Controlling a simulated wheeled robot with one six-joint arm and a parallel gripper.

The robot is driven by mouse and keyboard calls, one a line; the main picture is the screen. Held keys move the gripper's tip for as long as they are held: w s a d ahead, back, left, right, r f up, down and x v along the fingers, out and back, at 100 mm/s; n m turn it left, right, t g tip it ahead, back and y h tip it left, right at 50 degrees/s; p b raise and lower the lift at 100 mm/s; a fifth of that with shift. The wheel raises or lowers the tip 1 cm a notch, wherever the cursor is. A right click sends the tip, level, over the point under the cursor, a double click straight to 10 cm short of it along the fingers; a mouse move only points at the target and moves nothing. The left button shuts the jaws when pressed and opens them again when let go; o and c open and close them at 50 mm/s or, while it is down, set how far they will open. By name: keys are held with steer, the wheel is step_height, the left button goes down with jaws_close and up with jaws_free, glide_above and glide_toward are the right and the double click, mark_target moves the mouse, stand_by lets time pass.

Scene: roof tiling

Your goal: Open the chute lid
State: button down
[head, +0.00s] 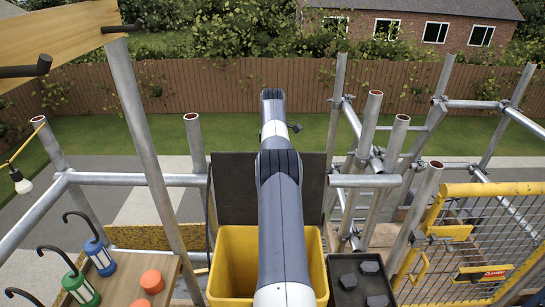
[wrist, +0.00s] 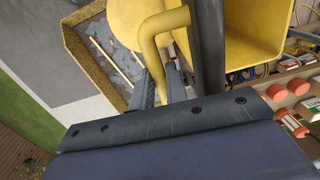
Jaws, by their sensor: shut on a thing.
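The yellow chute hopper (head: 235,260) stands in the middle of the head view, its mouth uncovered as far as I can see. A dark flat panel, which looks like the chute lid (head: 236,190), stands upright behind the hopper. In the wrist view the lid (wrist: 208,50) shows nearly edge-on beside the hopper (wrist: 262,28). A bent yellow handle (wrist: 160,25) sits on the lid's side away from the hopper. My gripper (wrist: 162,82) is shut on the handle's lower part. My arm hides the gripper and handle in the head view.
Scaffold poles (head: 145,140) rise on both sides. A yellow mesh gate (head: 470,240) is at the right. A black tray (head: 360,280) is right of the hopper. Lanterns (head: 98,255) and orange pieces (head: 152,281) are on the left bench.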

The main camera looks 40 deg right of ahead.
steer(key=shift+w+d+f, duration=0.1)
steer(key=shift+w+f, duration=0.1)
steer(key=c, duration=1.8)
jaws_free()
steer(key=shift+w+d+f, duration=0.15)
steer(key=shift+o, duration=1)
steer(key=shift+w+d+f, duration=0.1)
steer(key=shift+w, duration=0.05)
steer(key=shift+o, duration=1)
steer(key=shift+r, duration=0.25)
